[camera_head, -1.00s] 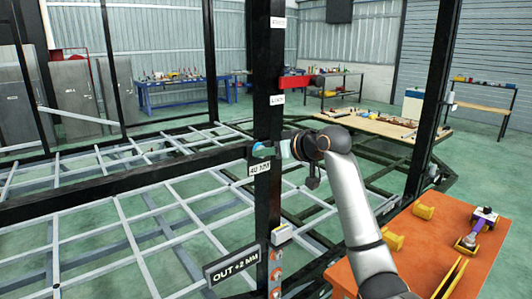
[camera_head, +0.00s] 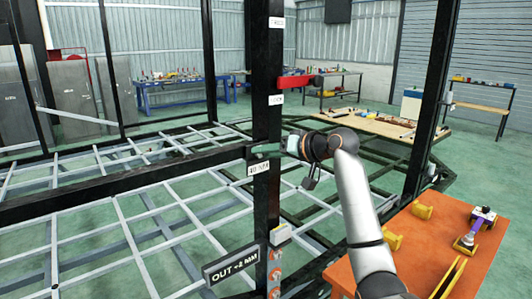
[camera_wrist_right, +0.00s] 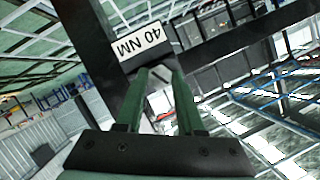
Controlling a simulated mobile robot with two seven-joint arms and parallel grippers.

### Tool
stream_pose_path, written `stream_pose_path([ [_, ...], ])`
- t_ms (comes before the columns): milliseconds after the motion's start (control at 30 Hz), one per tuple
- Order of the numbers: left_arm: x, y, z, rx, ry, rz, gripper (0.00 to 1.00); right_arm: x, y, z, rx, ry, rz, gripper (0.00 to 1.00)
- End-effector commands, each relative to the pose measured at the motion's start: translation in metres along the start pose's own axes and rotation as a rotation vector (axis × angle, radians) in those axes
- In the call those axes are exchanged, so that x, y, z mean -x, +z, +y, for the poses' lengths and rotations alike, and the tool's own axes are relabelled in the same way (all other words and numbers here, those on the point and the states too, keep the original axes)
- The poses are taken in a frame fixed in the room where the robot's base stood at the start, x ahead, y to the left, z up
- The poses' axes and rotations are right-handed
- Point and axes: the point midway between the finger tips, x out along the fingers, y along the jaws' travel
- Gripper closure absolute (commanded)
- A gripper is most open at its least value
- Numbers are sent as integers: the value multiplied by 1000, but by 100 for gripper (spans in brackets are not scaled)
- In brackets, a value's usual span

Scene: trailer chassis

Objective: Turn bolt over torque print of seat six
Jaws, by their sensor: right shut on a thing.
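The black post (camera_head: 267,120) stands in the middle of the head view. A white "40 NM" print (camera_head: 258,168) is on it at the cross beam's height; it also shows, tilted, in the right wrist view (camera_wrist_right: 143,43). My right gripper (camera_head: 268,148) reaches the post just above this print from the right. In the right wrist view its green fingers (camera_wrist_right: 158,74) meet the dark post beside the print. It is shut on the bolt; the fingertips hide the bolt, so its angle cannot be told. My left gripper is not in view.
An "OUT +2 MM" plate (camera_head: 232,264) and several orange round parts (camera_head: 275,275) are lower on the post. An orange table (camera_head: 425,255) with yellow parts stands at lower right. A frame grid (camera_head: 140,220) spreads left. A wooden table (camera_head: 375,125) stands behind.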

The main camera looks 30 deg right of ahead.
Motion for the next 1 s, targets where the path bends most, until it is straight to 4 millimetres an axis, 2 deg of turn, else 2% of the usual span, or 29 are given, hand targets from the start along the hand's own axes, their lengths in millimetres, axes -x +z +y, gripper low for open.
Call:
stream_pose_path([
  [33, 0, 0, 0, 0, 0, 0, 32, -1, 5, 2, -2, 4, -16, 100],
  [200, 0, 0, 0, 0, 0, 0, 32, -1, 5, 2, -1, 4, -16, 100],
  [233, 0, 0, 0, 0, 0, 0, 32, -1, 5, 2, -1, 4, -16, 61],
  [500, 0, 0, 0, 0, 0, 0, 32, -1, 3, 1, 1, 3, -9, 32],
  [800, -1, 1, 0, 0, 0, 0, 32, 3, 1, 1, 2, 3, -4, 32],
  [867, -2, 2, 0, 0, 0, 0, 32, 9, 2, 1, 3, 3, -3, 32],
  [1000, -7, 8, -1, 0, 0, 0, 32, 33, 2, 3, 6, 5, -1, 32],
])
